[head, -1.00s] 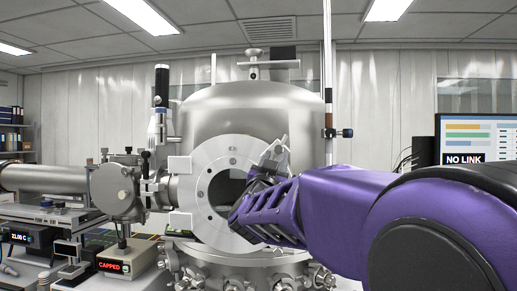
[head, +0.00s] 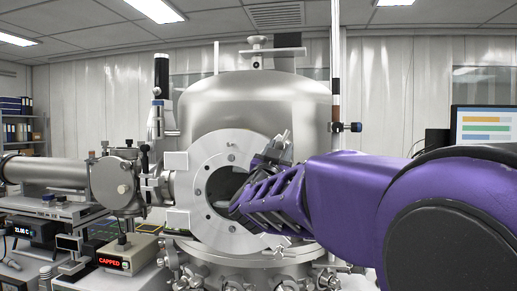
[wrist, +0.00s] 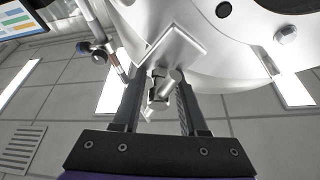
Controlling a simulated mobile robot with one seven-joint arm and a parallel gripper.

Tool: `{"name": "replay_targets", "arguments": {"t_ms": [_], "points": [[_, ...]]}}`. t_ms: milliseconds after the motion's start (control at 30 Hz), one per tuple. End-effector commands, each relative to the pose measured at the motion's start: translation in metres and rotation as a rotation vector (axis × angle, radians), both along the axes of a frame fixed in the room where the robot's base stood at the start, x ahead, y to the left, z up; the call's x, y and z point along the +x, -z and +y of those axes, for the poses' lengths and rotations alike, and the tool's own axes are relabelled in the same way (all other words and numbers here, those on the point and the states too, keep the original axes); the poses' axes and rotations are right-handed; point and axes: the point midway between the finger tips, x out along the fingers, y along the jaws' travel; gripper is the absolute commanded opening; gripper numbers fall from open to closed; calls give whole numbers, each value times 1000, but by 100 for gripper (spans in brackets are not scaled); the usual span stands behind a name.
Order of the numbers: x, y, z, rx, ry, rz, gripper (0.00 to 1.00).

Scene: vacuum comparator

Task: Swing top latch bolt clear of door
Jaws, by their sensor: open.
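The round metal door (head: 182,217) stands on the front of the chamber, with a dark window in its middle. It fills the top of the wrist view (wrist: 225,50). The top latch bolt (wrist: 160,92), a small metal piece with a knob, sits beside a pale angled bracket (wrist: 178,48) at the door's edge. My gripper (wrist: 157,98) is open, with one finger on each side of the bolt and gaps showing. In the head view my gripper (head: 272,160) covers the door's upper right and mostly hides the latch.
A lower latch (head: 275,243) shows at the door's lower right. A thin post with a blue knob (head: 352,127) stands right of the chamber (head: 250,105). Pipework and a valve (head: 117,183) lie left. A monitor (head: 484,135) stands far right.

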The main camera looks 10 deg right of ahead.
Motion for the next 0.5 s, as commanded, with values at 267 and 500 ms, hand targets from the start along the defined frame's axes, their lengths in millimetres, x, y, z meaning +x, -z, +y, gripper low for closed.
{"name": "replay_targets", "arguments": {"t_ms": [267, 500], "points": [[0, 0, 0, 0, 0, 0, 8], [0, 0, 0, 0, 0, 0, 0]]}}
